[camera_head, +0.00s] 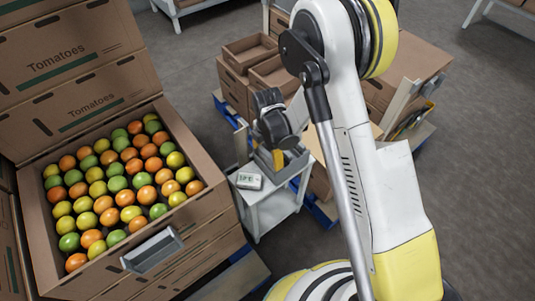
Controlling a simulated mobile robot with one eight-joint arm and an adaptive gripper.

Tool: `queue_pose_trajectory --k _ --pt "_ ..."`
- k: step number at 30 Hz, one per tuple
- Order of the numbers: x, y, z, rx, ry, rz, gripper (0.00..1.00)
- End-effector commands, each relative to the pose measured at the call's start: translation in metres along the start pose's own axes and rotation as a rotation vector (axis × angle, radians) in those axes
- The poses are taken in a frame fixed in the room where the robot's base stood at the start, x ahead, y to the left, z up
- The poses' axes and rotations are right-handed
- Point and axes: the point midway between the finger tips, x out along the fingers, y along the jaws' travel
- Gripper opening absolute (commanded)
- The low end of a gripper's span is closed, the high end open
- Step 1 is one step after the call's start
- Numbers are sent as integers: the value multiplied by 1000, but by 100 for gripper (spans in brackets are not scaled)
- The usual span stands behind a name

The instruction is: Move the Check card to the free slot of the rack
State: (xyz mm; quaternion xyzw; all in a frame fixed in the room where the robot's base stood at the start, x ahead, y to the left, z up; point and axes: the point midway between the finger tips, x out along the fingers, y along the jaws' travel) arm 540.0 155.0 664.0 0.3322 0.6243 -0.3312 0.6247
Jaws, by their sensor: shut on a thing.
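My gripper (277,147) points down over a small white stand (250,196) in the middle of the view. It is shut on a small orange piece (278,160) that looks like a card. Its lettering is too small to read, so I cannot confirm that it is the Check card. The piece is at or just above a grey holder (293,166) on the stand. This may be the rack, but its slots are not readable from here. The wrist hides part of the fingers and the card.
A large open carton (215,212) of tomatoes with a grey handle tray stands at the left. Brown crates (232,85) on blue pallets stand behind. Grey floor is free at the right.

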Motion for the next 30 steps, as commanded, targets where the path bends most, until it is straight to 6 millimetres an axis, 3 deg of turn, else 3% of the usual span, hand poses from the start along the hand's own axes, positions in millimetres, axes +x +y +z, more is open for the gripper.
queue_pose_trajectory --k 17,18,19,30 --pt "12 0 0 0 0 0 68" --pt "12 0 0 0 0 0 96" --pt "12 0 0 0 0 0 100" --pt "12 0 0 0 0 0 100"
